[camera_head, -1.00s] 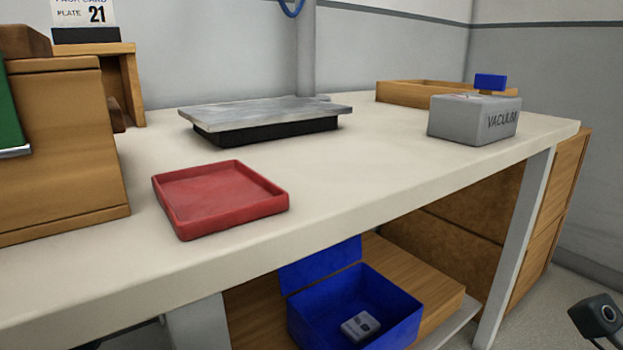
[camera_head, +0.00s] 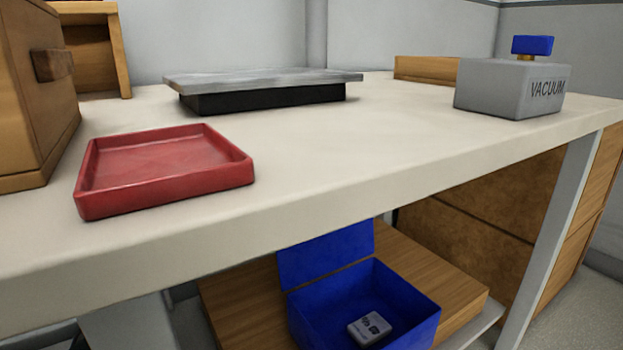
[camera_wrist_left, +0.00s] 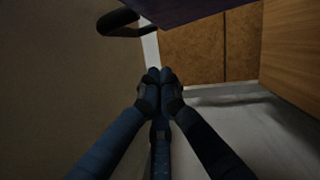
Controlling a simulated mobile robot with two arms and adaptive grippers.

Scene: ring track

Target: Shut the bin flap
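The blue bin (camera_head: 425,318) stands on the wooden shelf under the bench, open at the top. Its blue flap (camera_head: 325,254) stands up at the back left of the bin, away from the opening. A small light grey block with dark marks (camera_head: 369,329) lies inside the bin. My left gripper (camera_wrist_left: 160,75) shows only in the left wrist view. Its fingertips are together with nothing visible between them. My right gripper is in neither view.
The bench top (camera_head: 330,160) overhangs the bin. On it are a red tray (camera_head: 165,165), a metal plate on a black base (camera_head: 262,82) and a grey vacuum box (camera_head: 505,88). A bench leg (camera_head: 550,240) stands right of the bin. A dark curved part (camera_wrist_left: 118,22) is above the left gripper.

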